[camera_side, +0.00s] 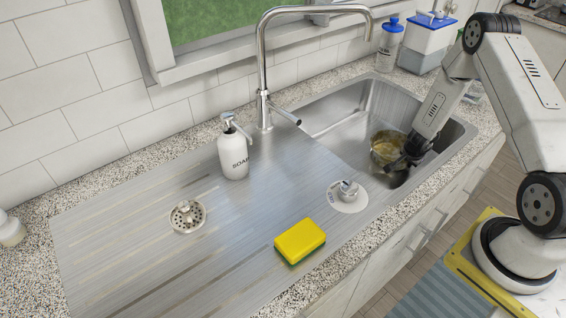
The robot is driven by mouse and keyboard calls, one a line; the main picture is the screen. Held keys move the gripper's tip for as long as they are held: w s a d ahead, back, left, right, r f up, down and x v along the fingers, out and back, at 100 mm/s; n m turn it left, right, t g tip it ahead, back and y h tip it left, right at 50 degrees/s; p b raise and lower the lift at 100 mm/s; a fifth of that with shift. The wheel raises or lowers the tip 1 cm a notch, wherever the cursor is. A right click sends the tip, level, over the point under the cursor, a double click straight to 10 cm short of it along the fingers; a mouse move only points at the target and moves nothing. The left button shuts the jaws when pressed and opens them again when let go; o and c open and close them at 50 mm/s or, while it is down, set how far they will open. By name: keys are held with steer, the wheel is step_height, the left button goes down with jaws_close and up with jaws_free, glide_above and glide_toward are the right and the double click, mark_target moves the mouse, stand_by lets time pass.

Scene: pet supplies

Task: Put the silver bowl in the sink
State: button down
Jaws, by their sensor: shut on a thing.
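The silver bowl (386,147) is down inside the sink basin (340,108), toward its right front part. It looks shiny, with a yellowish tint inside. My gripper (396,163) reaches into the basin from the right and is shut on the bowl's near right rim. The fingertips are small and dark here. I cannot tell whether the bowl touches the basin floor.
A tall chrome faucet (262,75) stands behind the basin. A white soap bottle (233,155), a yellow sponge (299,240) and a drain strainer (187,216) are on the drainboard. A blue-lidded container (424,45) and a bottle (388,45) stand behind the sink.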

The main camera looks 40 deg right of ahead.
steer(key=c, duration=0.8)
jaws_free()
steer(key=shift+r, duration=0.15)
steer(key=shift+v, duration=5.95)
